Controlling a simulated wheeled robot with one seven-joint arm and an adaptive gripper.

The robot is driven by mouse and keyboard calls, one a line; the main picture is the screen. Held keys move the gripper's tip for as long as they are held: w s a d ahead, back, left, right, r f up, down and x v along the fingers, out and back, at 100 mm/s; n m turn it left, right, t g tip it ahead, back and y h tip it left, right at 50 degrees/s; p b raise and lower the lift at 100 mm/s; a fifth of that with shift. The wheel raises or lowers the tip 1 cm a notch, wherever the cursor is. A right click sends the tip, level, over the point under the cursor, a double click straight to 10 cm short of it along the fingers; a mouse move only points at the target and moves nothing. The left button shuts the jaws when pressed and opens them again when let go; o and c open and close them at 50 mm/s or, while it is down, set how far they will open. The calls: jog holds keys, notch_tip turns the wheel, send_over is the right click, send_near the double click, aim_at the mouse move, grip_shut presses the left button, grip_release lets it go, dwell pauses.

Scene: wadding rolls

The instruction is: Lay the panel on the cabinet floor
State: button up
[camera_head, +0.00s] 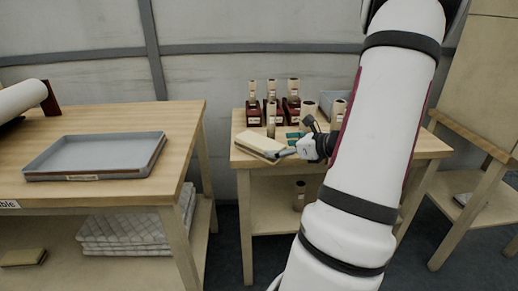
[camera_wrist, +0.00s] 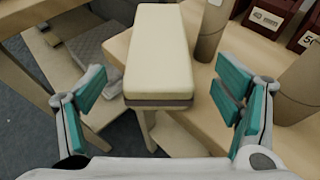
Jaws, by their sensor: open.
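A cream padded panel (camera_head: 262,146) with a grey underside lies on the small wooden table, jutting past its front left edge. It fills the upper middle of the wrist view (camera_wrist: 158,50). My gripper (camera_head: 292,150) is at the panel's near end. In the wrist view the teal-padded fingers (camera_wrist: 158,90) are spread wide, one on each side of the panel, with gaps to it. It is not held. I cannot tell which surface is the cabinet floor; the small table has a lower shelf (camera_head: 268,188), partly hidden by my arm.
Several dark red boxes (camera_head: 254,114) and upright tan rolls (camera_head: 271,120) stand behind the panel. A grey tray (camera_head: 60,160) lies on the left table, with folded quilted cloth (camera_head: 125,228) below. Another cream block (camera_head: 22,257) lies at lower left. A wooden stand (camera_head: 487,165) is at right.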

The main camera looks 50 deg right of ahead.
aim_at(273, 146)
jog(key=b+x, duration=0.1)
jog(key=x, duration=0.2)
jog(key=shift+w+f, duration=0.25)
jog(key=shift+w, duration=0.05)
jog(key=shift+w+f, duration=0.15)
jog(key=shift+w, duration=0.4)
jog(key=shift+c, duration=0.5)
jog(key=c, duration=0.8)
jog(key=shift+c, duration=0.2)
